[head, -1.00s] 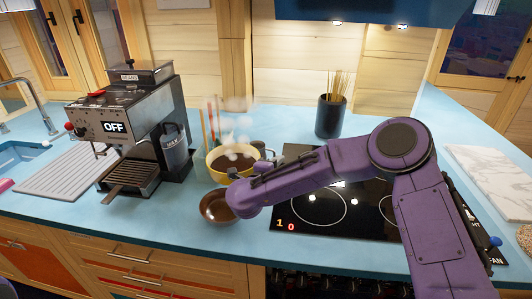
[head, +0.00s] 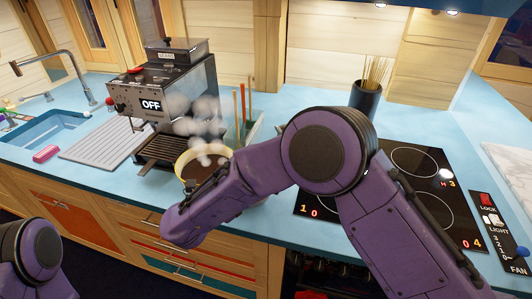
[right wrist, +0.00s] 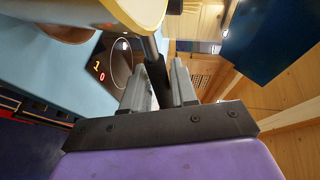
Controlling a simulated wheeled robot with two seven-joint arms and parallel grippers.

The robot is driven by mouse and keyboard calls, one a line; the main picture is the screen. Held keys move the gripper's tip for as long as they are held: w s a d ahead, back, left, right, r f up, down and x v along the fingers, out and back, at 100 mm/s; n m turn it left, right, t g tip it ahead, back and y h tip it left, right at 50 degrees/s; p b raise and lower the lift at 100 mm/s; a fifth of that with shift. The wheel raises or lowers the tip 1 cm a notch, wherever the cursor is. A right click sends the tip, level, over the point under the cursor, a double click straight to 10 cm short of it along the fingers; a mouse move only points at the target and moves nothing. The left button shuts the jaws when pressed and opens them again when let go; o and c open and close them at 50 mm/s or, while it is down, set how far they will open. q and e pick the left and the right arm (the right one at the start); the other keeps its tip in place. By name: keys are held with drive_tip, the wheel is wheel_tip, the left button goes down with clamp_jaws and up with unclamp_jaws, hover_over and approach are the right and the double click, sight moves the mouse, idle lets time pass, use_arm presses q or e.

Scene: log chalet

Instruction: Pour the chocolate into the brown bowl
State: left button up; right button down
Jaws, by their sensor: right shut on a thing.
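The yellow pot (head: 184,158) holds dark brown chocolate (head: 199,170) and gives off steam. It shows in the head view in front of the coffee machine, partly behind my right arm. In the right wrist view, the yellow pot (right wrist: 138,10) is at the top. My right gripper (right wrist: 168,72) is shut on its dark handle (right wrist: 153,62). The brown bowl (right wrist: 66,30) sits on the blue counter at the upper left of the right wrist view, apart from the pot. In the head view my arm mostly hides the bowl. My left gripper is out of view.
The coffee machine (head: 180,75) stands close behind the pot. A black stove top (head: 425,205) is right of my arm, with a black utensil cup (head: 365,100) behind it. The sink (head: 45,128) and drainboard (head: 105,140) are at the left.

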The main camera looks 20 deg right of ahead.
drive_tip(key=s+m+g, duration=0.1)
drive_tip(key=s+f+m+g+h, duration=0.1)
drive_tip(key=s, duration=0.1)
drive_tip(key=s+m+g, duration=0.1)
drive_tip(key=s+g, duration=0.1)
drive_tip(key=shift+d+f+h, duration=0.25)
drive_tip(key=shift+f+h, duration=0.05)
drive_tip(key=shift+h, duration=0.1)
drive_tip(key=shift+s+r, duration=0.1)
drive_tip(key=shift+s, duration=0.05)
